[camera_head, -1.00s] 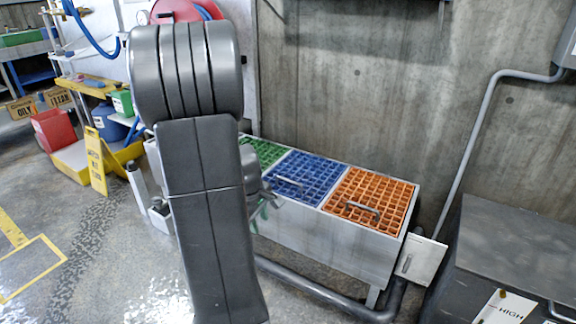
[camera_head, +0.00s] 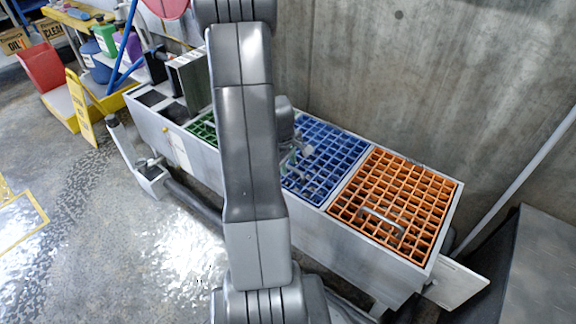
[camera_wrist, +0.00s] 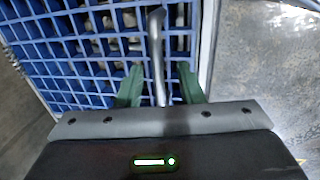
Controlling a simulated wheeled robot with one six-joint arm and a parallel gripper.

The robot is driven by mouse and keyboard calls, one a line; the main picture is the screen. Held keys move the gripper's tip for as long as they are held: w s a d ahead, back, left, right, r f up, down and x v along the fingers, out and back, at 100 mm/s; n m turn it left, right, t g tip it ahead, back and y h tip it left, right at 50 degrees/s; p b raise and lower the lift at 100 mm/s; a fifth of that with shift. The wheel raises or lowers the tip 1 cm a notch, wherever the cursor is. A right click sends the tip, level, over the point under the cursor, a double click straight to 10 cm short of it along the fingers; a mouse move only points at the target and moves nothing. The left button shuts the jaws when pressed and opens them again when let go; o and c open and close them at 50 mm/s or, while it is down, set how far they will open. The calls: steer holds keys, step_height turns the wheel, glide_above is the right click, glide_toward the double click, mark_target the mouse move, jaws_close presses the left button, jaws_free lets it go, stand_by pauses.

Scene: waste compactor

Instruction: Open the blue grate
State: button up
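The blue grate (camera_head: 342,150) lies flat over the middle part of a grey metal trough in the head view, partly hidden by my arm. It fills the left of the wrist view (camera_wrist: 78,52). Its metal bar handle (camera_wrist: 157,48) runs upright there, near the grate's edge. My gripper (camera_head: 292,158) is over the left part of the grate. In the wrist view its two green fingers (camera_wrist: 159,85) are apart, one on each side of the handle. I see no finger pressing on the handle.
An orange grate (camera_head: 395,200) with its own handle covers the trough's right end; a green grate (camera_head: 203,130) is on the left, mostly hidden. A concrete wall (camera_head: 430,75) stands behind. A grey box (camera_head: 535,265) stands at right. Open floor (camera_head: 90,230) lies at left.

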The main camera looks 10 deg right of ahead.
steer(key=shift+f, duration=0.2)
steer(key=shift+a, duration=0.1)
jaws_close()
steer(key=shift+w, duration=0.1)
